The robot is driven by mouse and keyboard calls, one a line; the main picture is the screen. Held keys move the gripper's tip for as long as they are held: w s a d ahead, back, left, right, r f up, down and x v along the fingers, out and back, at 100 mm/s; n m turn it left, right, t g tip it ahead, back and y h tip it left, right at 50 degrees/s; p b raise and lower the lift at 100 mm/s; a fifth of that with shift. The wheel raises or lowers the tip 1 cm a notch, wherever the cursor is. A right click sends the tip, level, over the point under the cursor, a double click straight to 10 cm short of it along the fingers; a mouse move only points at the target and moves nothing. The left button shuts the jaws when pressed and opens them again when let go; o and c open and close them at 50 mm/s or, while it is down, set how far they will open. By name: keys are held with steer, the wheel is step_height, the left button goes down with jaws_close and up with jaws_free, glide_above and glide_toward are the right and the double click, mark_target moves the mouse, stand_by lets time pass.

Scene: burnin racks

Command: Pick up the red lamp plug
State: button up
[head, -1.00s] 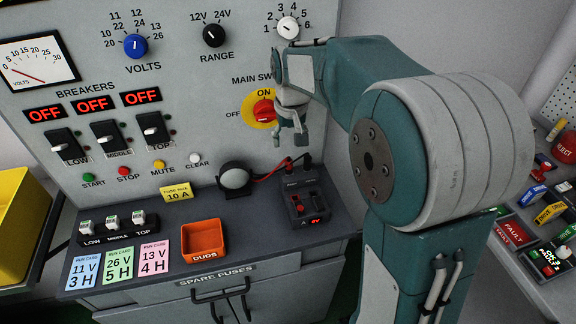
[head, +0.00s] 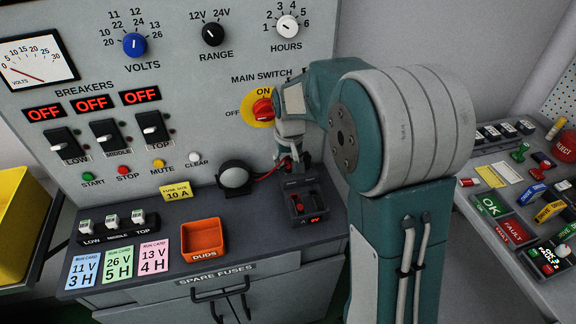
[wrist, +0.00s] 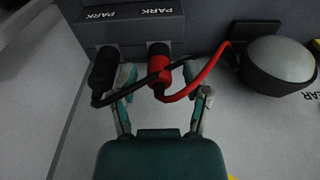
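The red lamp plug (wrist: 159,68) stands in a PARK socket of the dark box in the wrist view, with a red cable running to the lamp. My gripper (wrist: 160,80) is open, one finger on each side of the red plug, with gaps that seem to remain. In the head view my gripper (head: 293,160) points down just above the back of the dark box (head: 308,202) and hides the red plug. A black plug (wrist: 103,72) stands in the other PARK socket, just outside my left finger.
The round lamp (wrist: 280,60) is close on the right in the wrist view and also shows in the head view (head: 235,178). A black cable (wrist: 125,98) crosses between my fingers. The main switch (head: 262,108) is on the panel above. An orange DUDS tray (head: 203,240) stands to the left.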

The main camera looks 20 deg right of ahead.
jaws_close()
steer(key=shift+s+r, duration=0.1)
steer(key=shift+r, duration=0.75)
steer(key=shift+s+f+t, duration=0.1)
steer(key=shift+s+t, duration=0.35)
steer(key=shift+t, duration=0.4)
steer(key=shift+s+f+t, duration=0.1)
steer(key=shift+s+t, duration=0.3)
steer(key=shift+t, duration=0.45)
steer(key=w+v, duration=0.1)
steer(key=v, duration=0.5)
steer(key=s+r+g, duration=0.2)
steer(key=s+g, duration=0.1)
steer(key=s, duration=1.8)
steer(key=shift+s+r, duration=0.15)
steer(key=shift+s, duration=0.05)
steer(key=shift+w, duration=0.1)
